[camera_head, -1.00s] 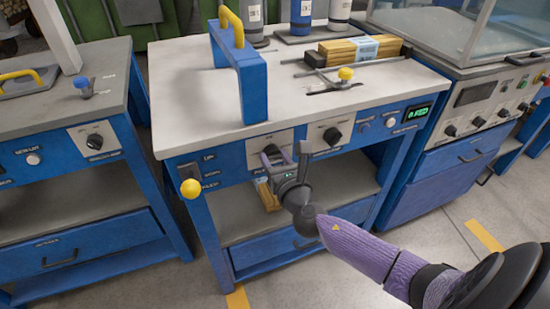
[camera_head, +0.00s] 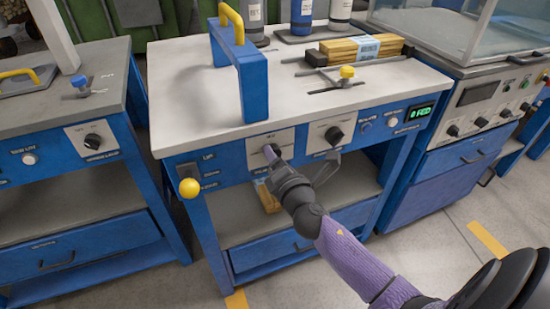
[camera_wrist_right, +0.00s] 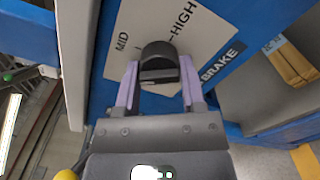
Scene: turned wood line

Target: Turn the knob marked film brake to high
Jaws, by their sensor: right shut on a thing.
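The film brake knob (camera_wrist_right: 158,56) is black and sits on a pale plate (camera_wrist_right: 205,30) marked MID and HIGH in the right wrist view. A blue label by the plate reads BRAKE; the rest of it is hidden. My right gripper (camera_wrist_right: 158,80) has its two purple fingers on either side of the knob, shut on it. The knob's pointer direction is not clear. In the head view my right gripper (camera_head: 271,153) reaches the left plate (camera_head: 285,142) on the front panel of the middle bench, and hides the knob there.
A second black knob (camera_head: 333,135) sits just right on the same panel. A yellow ball (camera_head: 189,188) sticks out at the panel's left. A blue frame with a yellow handle (camera_head: 231,25) stands on the bench top (camera_head: 185,105). The floor in front is clear.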

